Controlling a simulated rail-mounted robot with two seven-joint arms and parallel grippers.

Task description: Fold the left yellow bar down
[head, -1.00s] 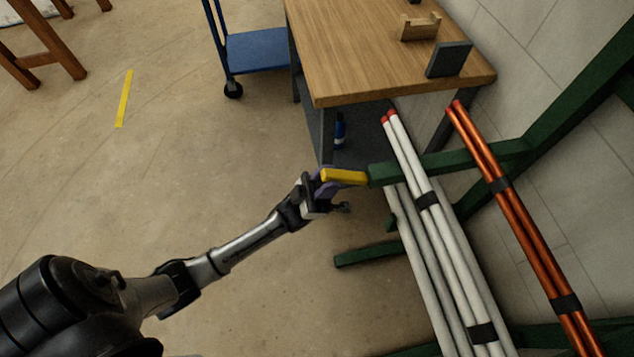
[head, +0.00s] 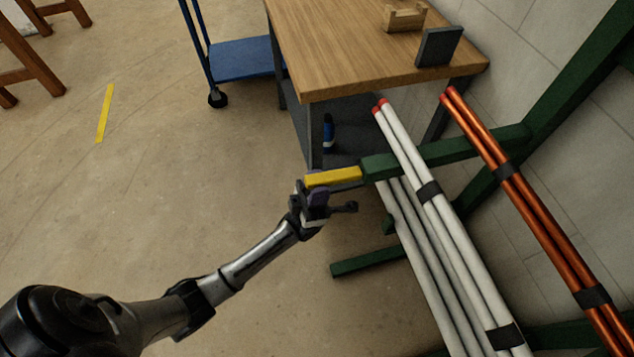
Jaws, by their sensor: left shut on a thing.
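The yellow bar (head: 336,177) sticks out to the left from the end of a green rack arm (head: 382,166), roughly in line with it. My left gripper (head: 318,194) is at the bar's free left end, shut on it from below in the picture. The fingers partly overlap the bar's end. My right gripper does not show.
White pipes (head: 437,220) with red ends and orange pipes (head: 530,215) lie across the green rack at right. A wooden-topped table (head: 345,50) stands behind, with a blue cart (head: 240,58) beside it.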

